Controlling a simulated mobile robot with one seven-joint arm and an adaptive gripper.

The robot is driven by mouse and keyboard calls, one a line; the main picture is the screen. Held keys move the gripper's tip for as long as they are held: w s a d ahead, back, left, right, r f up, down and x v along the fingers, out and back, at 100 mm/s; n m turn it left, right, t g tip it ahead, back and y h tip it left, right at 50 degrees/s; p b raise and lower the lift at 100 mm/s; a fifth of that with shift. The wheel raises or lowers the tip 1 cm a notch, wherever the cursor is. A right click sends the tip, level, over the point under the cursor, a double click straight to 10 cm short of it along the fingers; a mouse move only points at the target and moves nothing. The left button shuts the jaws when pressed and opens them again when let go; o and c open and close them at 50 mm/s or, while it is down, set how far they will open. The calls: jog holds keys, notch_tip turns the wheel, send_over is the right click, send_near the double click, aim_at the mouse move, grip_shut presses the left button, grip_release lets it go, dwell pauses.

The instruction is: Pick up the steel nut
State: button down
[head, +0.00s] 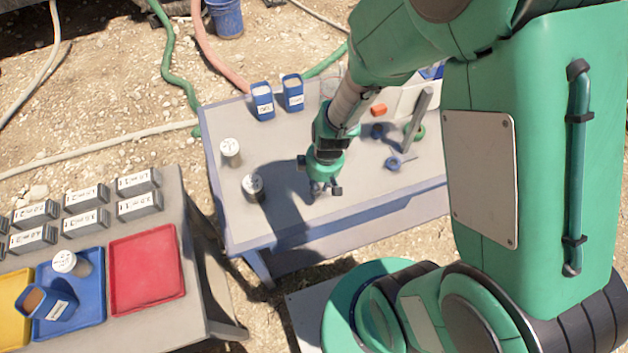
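My gripper (325,190) points down just above the near part of the grey table (230,215), right of two white-lidded jars. Its fingers are small and dark here, and I cannot tell whether they are open or shut. I cannot make out a steel nut in this view. It may be hidden behind the gripper or the arm, or be too small to see.
Jars (253,187) and (230,152) stand left of my gripper. Two blue containers (262,100) and (292,92) stand at the back. Another table holds a red tray (146,268).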

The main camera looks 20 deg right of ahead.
jog(key=s+r, duration=0.1)
jog(key=s, duration=1.2)
jog(key=shift+d+r+p, duration=0.15)
jog(key=shift+d+p, duration=0.25)
